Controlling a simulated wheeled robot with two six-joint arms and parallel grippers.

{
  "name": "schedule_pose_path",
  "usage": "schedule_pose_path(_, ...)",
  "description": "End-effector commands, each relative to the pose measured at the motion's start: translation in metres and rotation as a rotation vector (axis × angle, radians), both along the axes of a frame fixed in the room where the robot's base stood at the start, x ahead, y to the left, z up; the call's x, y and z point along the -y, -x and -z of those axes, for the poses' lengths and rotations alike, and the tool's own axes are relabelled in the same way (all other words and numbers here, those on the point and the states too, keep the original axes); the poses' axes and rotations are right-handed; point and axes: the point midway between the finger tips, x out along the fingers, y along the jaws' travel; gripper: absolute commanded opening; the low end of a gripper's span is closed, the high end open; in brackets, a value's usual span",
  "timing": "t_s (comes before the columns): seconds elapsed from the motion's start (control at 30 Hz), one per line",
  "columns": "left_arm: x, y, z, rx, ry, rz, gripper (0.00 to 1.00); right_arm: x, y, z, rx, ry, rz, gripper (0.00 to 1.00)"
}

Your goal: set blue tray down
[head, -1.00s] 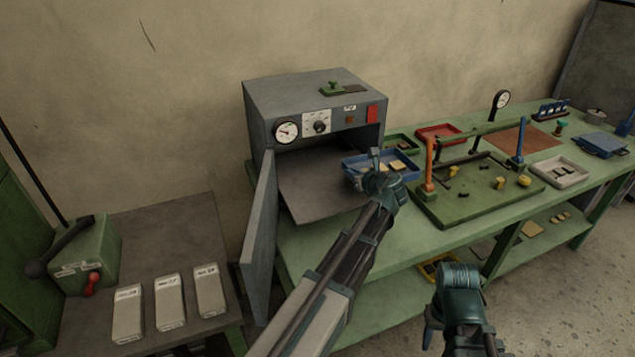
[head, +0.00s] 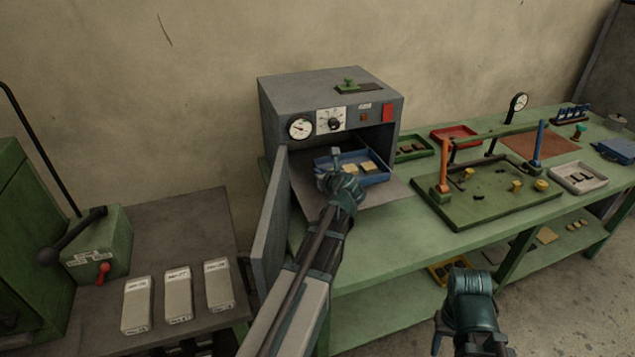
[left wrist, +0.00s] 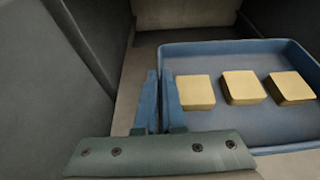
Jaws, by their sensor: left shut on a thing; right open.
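The blue tray (head: 375,177) is at the open mouth of the grey oven, above its floor plate; I cannot tell whether it touches the plate. Yellow blocks (head: 367,168) lie in it, and three of them show in a row in the left wrist view (left wrist: 243,87). My left gripper (head: 335,179) is shut on the tray's near left wall; its fingers (left wrist: 160,105) straddle that wall in the left wrist view. My right gripper (head: 458,290) is open and empty, low in front of the green bench.
The grey oven (head: 330,88) has its door (head: 270,220) swung open at the left. A green fixture (head: 480,195), a green tray (head: 413,149) and a red tray (head: 455,134) stand to the right on the bench (head: 400,240). Grey blocks (head: 178,295) lie on the left table.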

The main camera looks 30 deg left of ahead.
Motion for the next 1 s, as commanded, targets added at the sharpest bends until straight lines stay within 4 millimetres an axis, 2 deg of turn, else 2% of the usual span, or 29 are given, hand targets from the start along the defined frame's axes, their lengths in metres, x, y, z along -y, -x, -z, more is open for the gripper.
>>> schedule_pose_path(0.07, -0.008, 0.005, 0.001, 0.002, 0.0, -0.004, 0.0, 0.0, 0.0, 0.001, 0.0, 0.0, 0.0, 0.5)
schedule_pose_path(0.4, -0.007, 0.004, 0.038, 0.001, 0.0, -0.001, 0.0, 0.0, 0.0, 0.038, 0.0, 0.0, 0.0, 0.5)
schedule_pose_path(0.8, -0.007, 0.003, 0.039, 0.001, 0.0, -0.001, 0.0, 0.0, 0.0, 0.039, 0.0, 0.0, -0.001, 0.5)
schedule_pose_path(0.83, -0.007, 0.004, 0.038, 0.0, 0.0, -0.001, 0.1, 0.0, 0.0, 0.038, 0.0, 0.0, -0.001, 0.5)
schedule_pose_path(0.9, -0.007, 0.004, 0.038, 0.0, 0.0, -0.001, 0.22, 0.0, 0.0, 0.038, 0.0, 0.0, 0.0, 0.5)
schedule_pose_path(1.0, -0.007, 0.004, 0.038, 0.0, 0.0, -0.001, 0.36, 0.0, 0.0, 0.038, 0.0, 0.0, 0.0, 0.5)
